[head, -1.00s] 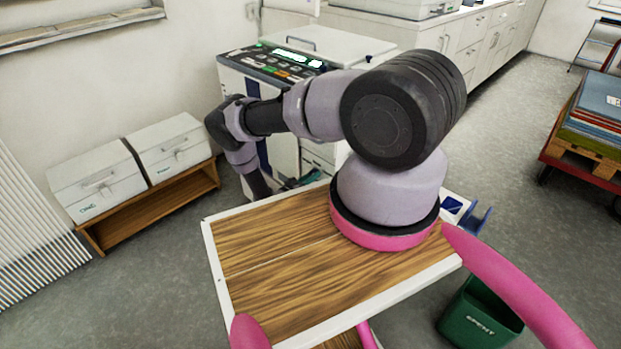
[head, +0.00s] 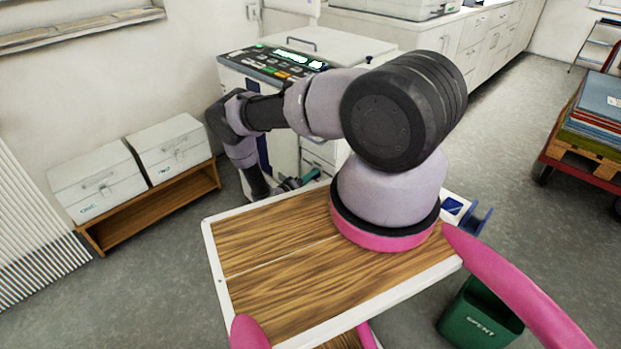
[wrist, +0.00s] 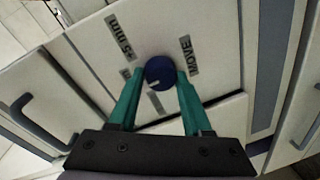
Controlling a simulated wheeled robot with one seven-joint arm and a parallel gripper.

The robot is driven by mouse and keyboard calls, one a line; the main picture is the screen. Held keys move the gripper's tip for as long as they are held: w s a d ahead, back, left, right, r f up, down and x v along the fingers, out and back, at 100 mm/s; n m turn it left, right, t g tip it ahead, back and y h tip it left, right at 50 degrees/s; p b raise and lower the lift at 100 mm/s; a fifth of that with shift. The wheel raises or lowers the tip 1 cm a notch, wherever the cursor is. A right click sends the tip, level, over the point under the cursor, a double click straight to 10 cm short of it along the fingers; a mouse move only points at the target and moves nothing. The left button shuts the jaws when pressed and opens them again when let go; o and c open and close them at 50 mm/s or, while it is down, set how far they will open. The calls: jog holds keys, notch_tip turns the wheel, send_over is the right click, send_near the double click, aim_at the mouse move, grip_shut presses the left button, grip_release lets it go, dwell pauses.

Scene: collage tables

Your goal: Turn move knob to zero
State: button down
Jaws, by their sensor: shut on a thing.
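The move knob (wrist: 160,70) is a round dark blue knob with a pale pointer mark on its lower edge, on a light panel in the wrist view. My gripper (wrist: 159,76) has its green fingers on either side of the knob, shut on it. The MOVE label (wrist: 187,55) is right of the knob, and a "+5 mm" label (wrist: 118,38) is at its upper left. Another label by the left finger is partly covered, and a mark below the knob is unreadable. In the head view, the gripper (head: 308,177) is low against the cabinet front; the knob is hidden there.
The white machine cabinet (head: 300,42) has a lit control panel (head: 275,62) on top. White boxes on a wooden shelf (head: 150,205) stand left. A green bin (head: 480,312) and a red cart (head: 590,168) are right.

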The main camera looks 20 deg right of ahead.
jog(key=shift+a, duration=0.1)
jog(key=shift+c, duration=1.7)
grip_release()
jog(key=v, duration=1)
jog(key=shift+a, duration=0.35)
jog(key=shift+s, duration=0.15)
jog(key=shift+r, duration=0.1)
